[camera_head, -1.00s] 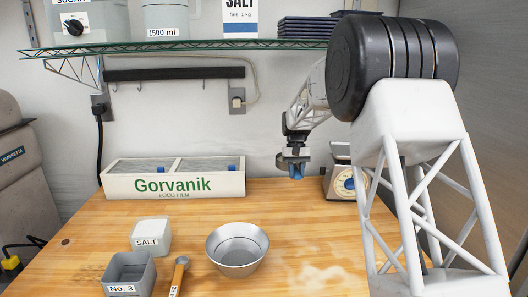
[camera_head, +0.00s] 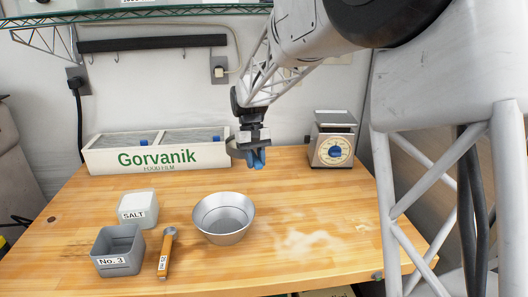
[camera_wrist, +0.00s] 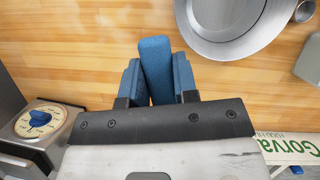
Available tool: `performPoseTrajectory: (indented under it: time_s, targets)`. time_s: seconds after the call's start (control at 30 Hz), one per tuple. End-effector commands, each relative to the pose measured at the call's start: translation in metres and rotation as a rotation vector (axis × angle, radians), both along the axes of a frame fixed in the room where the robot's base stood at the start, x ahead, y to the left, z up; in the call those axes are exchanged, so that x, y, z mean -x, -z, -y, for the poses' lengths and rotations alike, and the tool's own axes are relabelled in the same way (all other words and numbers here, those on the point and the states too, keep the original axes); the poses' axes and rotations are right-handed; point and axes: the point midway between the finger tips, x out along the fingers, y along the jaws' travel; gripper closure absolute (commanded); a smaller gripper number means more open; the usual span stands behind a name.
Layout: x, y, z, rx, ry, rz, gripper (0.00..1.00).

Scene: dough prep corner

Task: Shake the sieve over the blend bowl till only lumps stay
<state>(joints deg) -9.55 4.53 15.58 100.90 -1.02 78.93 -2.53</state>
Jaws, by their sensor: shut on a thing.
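A metal bowl (camera_head: 223,222) stands upright on the wooden table, left of and nearer than my gripper in the head view. Its wide rim shows at the top right of the wrist view (camera_wrist: 188,28). I see no powder or lumps in it. My gripper (camera_head: 257,158) hangs over the back of the table, right of the white film box. In the wrist view its blue fingers are closed on a blue bar-like piece (camera_wrist: 155,65). I cannot tell what the piece belongs to. No sieve mesh is recognizable in any view.
A grey No. 3 tub (camera_head: 118,253), a SALT box (camera_head: 138,210) and a wooden-handled tool (camera_head: 167,255) stand or lie left of the bowl. The film box (camera_head: 110,160) and a scale (camera_head: 332,150) are at the back. A pale patch (camera_head: 310,243) marks the bare table at right.

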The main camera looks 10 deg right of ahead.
Motion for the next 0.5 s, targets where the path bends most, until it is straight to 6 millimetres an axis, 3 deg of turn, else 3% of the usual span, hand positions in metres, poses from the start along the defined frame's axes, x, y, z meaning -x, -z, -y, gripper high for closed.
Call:
performPoseTrajectory:
  time_s: [0.5]
  targets:
    - [0.127, -0.001, -0.040, 0.000, -0.144, 0.001, 1.00]
